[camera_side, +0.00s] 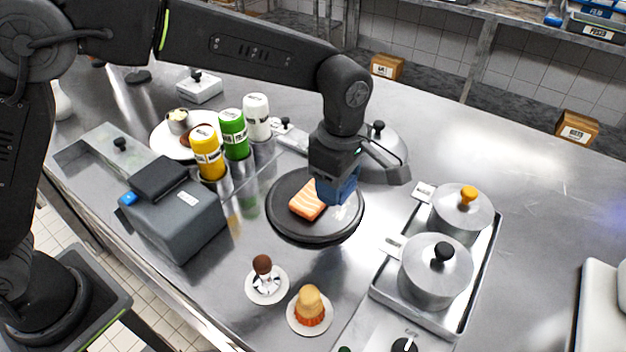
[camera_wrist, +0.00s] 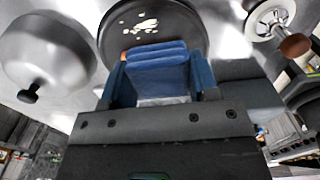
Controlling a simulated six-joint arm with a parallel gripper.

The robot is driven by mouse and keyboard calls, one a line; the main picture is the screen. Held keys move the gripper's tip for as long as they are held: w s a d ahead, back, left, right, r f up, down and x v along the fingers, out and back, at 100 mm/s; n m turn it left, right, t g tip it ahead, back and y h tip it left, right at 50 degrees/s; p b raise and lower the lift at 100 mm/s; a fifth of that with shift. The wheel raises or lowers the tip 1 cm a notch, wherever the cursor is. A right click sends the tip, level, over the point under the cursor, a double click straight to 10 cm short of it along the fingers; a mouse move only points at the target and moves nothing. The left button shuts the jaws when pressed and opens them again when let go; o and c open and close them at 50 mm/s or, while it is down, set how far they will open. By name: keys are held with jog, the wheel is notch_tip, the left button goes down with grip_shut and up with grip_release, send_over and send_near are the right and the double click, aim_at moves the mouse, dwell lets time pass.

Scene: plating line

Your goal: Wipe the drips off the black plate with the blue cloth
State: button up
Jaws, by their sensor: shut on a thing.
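The black plate (camera_side: 290,230) lies on the steel counter near the middle of the side view, and its rim shows in the wrist view (camera_wrist: 185,12). A piece of salmon (camera_side: 306,200) sits on it. Pale drips (camera_wrist: 146,24) show on the plate in the wrist view. My gripper (camera_side: 337,178) is over the right part of the plate, shut on the folded blue cloth (camera_side: 338,190). The cloth also shows between the fingers in the wrist view (camera_wrist: 157,65). It is at the plate, but I cannot tell whether it touches the surface.
Lidded pots (camera_side: 435,270) stand in a tray at right, and another pot (camera_side: 388,145) is behind the gripper. Squeeze bottles (camera_side: 233,135) and a grey box (camera_side: 178,215) are at left. Two small plated items (camera_side: 310,308) are in front.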

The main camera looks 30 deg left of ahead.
aim_at(335, 222)
jog(key=shift+f, duration=3.4)
jog(key=shift+w+f, duration=0.45)
jog(key=shift+f, duration=0.15)
jog(key=shift+w, duration=2.65)
jog(key=shift+s, duration=3.2)
notch_tip(335, 222, up, 7)
jog(key=shift+w+f, duration=0.1)
jog(key=shift+w, duration=0.05)
jog(key=shift+r, duration=0.65)
